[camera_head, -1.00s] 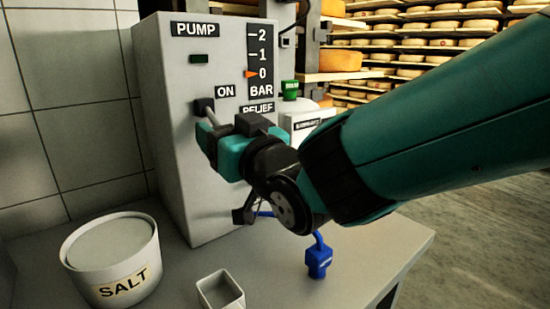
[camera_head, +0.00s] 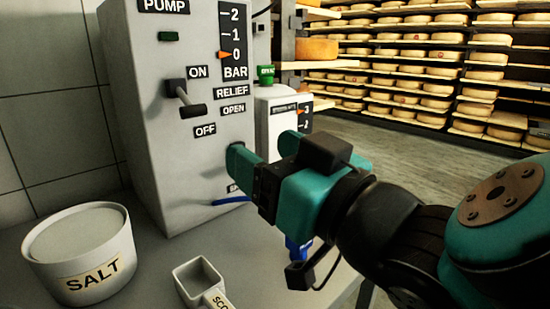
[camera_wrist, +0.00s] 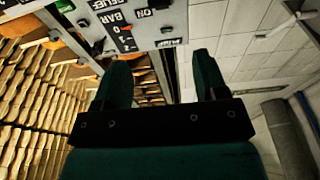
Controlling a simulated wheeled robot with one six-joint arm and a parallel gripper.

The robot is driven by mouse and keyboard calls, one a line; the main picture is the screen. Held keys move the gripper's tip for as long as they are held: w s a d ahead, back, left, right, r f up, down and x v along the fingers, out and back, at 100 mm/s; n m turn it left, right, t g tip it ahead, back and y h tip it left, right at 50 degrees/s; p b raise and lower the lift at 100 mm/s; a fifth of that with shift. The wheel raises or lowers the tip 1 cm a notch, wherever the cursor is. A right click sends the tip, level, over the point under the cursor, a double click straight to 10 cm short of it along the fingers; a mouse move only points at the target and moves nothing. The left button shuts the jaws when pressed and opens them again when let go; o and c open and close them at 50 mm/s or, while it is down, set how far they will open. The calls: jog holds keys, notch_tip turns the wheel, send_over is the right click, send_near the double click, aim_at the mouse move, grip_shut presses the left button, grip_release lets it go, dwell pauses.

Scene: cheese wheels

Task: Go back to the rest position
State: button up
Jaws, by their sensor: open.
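My gripper (camera_head: 262,148) is in front of the right part of the pump box, to the right of and below the lever. Its two teal fingers are apart with nothing between them. In the wrist view the open fingers (camera_wrist: 162,80) point toward the box, which shows upside down. The grey pump box (camera_head: 150,140) stands on the counter. Its black-handled lever (camera_head: 193,110) sticks out between the ON and OFF labels, clear of my gripper. The gauge pointer (camera_head: 225,55) is at 0, and the indicator beside it is dark green. My gripper hides part of the box's lower right.
A white SALT tub (camera_head: 85,262) and a small square scoop (camera_head: 198,280) stand on the counter (camera_head: 150,285). A white canister (camera_head: 275,115) with a green top is behind my gripper. A blue fitting (camera_head: 298,248) is partly hidden below it. Cheese shelves (camera_head: 420,75) line the back.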

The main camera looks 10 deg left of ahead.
jog(key=w+d+f+m+g+h, duration=0.1)
jog(key=d+f+m+g+h, duration=0.4)
jog(key=d+f+h, duration=0.6)
jog(key=s+d+f+n+g, duration=0.2)
jog(key=s+d+f+g, duration=0.1)
jog(key=s+d+g, duration=0.5)
notch_tip(320, 180, up, 34)
jog(key=s+p, duration=0.2)
jog(key=p, duration=3.1)
